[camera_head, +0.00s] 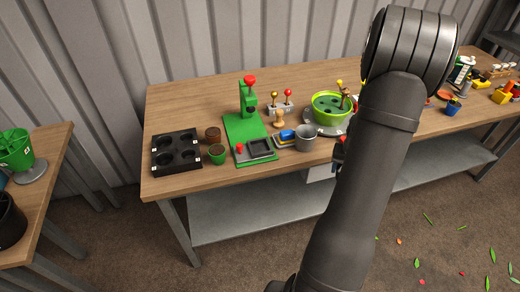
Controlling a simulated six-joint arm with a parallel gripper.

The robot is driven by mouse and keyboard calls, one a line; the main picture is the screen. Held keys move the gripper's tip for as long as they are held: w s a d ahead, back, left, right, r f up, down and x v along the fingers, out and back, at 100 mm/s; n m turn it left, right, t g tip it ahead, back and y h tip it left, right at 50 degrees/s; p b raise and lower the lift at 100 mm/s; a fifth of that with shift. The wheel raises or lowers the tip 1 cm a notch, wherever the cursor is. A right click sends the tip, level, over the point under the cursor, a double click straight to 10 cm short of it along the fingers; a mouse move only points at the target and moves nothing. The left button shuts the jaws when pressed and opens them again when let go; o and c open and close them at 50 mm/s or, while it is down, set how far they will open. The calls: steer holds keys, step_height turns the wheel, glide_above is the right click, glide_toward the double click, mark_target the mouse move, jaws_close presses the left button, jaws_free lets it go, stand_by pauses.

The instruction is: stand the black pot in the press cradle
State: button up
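The green press (243,128) with a red knob stands on the wooden bench, left of my arm. A dark grey square cradle (259,148) sits at the front of its base and looks empty. I cannot make out a small black pot for certain; a large black bucket (10,222) stands on the left table, cut off by the picture edge. My arm crosses the right of the bench and hides what is behind it. A small dark and red part (339,152) shows at its left edge, perhaps my gripper; its fingers are hidden.
A black tray with round holes (156,156), a brown pot (213,134) and a green pot (217,155) stand left of the press. A grey cup (305,138) and a bright green bowl (318,110) stand right of it.

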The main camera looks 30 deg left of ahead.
steer(key=s+a+r+n+y, duration=0.1)
steer(key=a+r+n, duration=0.3)
steer(key=a+r, duration=0.4)
steer(key=s+a+r+n, duration=0.2)
steer(key=a+r+n, duration=0.35)
steer(key=a, duration=0.55)
glide_toward(259, 148)
steer(key=shift+w+f+m+g, duration=0.2)
steer(key=shift+w+m+g, duration=0.1)
steer(key=shift+w+m, duration=0.1)
steer(key=shift+a+f, duration=0.1)
steer(key=shift+a, duration=0.1)
steer(key=shift+f, duration=2)
steer(key=shift+f, duration=0.1)
steer(key=o, duration=1)
